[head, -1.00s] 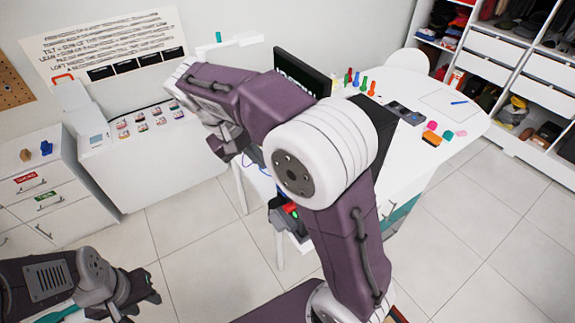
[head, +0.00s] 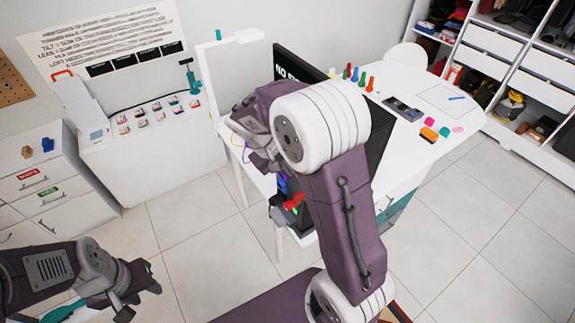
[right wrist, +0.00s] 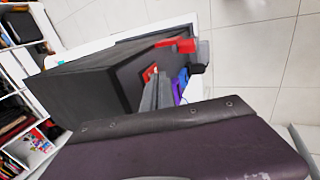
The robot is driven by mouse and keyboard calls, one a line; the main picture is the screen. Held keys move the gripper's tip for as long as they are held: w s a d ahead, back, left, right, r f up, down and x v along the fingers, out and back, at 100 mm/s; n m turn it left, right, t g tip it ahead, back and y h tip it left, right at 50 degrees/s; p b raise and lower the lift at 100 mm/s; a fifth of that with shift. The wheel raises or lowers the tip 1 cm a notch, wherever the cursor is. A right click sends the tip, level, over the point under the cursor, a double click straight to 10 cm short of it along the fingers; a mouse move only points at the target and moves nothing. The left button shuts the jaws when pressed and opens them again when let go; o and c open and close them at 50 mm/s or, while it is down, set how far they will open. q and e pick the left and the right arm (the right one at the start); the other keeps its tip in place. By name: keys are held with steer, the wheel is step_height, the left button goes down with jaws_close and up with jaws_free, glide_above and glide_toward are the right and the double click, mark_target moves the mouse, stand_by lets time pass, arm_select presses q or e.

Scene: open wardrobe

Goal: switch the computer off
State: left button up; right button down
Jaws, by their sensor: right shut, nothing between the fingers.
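The computer is a black tower on the white desk, partly hidden behind my right arm in the head view (head: 377,150). In the right wrist view the dark case (right wrist: 85,90) shows with a small red switch (right wrist: 150,73) on its narrow face. A red plug (right wrist: 177,45) and a blue plug (right wrist: 181,78) are beside it. My right gripper (right wrist: 160,92) is shut and empty, its fingers close to that face by the red switch; I cannot tell whether they touch. My left gripper (head: 138,298) is open and empty at lower left, far from the computer.
A black screen (head: 288,70) with white letters stands on the desk. A red part with a green light (head: 293,204) is at the desk's near edge.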

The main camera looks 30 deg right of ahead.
steer(key=shift+d, duration=0.1)
steer(key=shift+w+d, duration=0.1)
steer(key=shift+d, duration=0.1)
steer(key=shift+r, duration=0.15)
steer(key=shift+d+r+p, duration=0.1)
steer(key=shift+r+p, duration=0.55)
steer(key=shift+r, duration=0.1)
